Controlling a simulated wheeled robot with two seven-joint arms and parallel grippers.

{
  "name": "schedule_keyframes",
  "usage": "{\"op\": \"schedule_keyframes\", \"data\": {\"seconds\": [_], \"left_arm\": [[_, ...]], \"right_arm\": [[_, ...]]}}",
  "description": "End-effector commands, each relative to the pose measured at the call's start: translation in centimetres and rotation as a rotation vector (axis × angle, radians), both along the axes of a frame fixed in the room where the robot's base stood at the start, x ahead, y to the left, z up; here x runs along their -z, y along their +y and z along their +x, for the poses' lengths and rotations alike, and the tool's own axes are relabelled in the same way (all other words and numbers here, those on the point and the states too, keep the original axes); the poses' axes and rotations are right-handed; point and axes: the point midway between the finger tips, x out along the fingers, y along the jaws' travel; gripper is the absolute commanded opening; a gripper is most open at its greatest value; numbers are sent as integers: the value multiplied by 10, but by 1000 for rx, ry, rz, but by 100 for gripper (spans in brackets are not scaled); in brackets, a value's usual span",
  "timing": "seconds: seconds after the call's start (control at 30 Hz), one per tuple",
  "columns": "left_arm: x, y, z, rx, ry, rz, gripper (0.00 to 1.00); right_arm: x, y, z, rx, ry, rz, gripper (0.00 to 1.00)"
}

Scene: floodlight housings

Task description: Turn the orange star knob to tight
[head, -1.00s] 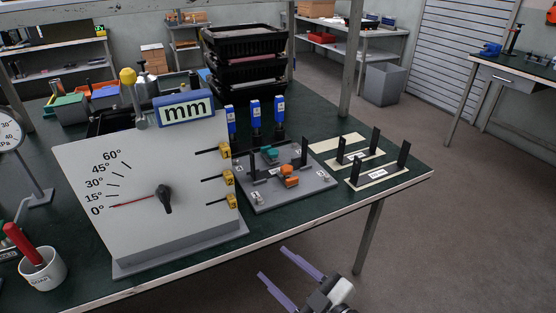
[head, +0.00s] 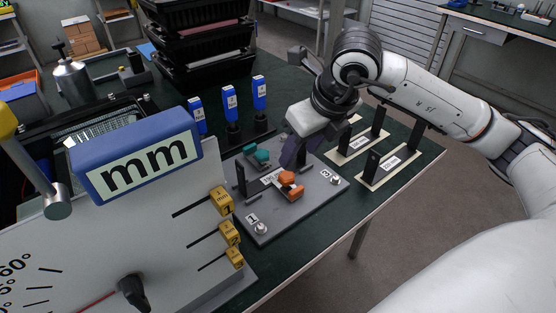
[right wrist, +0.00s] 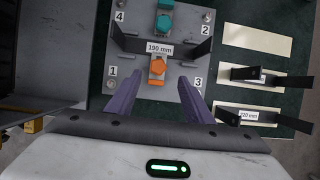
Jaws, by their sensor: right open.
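The orange knob (head: 291,184) sits on a grey plate (head: 308,207) with numbered corners, in front of a teal knob (head: 257,158). In the right wrist view the orange knob (right wrist: 158,68) lies just beyond and between my fingertips, below a "190 mm" label (right wrist: 160,49). The teal knob (right wrist: 165,22) is farther up there. My right gripper (right wrist: 158,97) is open, its purple fingers spread on either side of the knob's line, with nothing between them. In the head view my right gripper (head: 293,152) hangs over the plate's far right side, partly hidden by its wrist. My left gripper is not in view.
Black uprights (head: 241,181) stand on the plate. Label strips with black posts (head: 390,165) lie to the right. Blue-tagged holders (head: 230,105) stand behind. A large "mm" gauge board (head: 137,164) with yellow tags fills the left. Black crates (head: 200,50) are stacked behind.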

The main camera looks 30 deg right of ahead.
Motion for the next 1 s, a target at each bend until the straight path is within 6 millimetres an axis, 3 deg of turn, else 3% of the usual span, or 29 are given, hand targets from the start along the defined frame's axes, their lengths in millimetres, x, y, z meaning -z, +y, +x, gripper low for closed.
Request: {"op": "schedule_keyframes", "data": {"seconds": [0.3, 0.5, 0.9, 1.0], "left_arm": [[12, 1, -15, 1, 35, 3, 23], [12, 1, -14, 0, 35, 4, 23], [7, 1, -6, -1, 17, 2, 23], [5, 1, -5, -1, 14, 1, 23]], "right_arm": [[55, 3, 21, -2, 6, 5, 47], [80, 4, 31, -4, 4, 6, 47], [89, 4, 36, -5, 2, 4, 47], [89, 4, 35, -5, 2, 4, 34]]}}
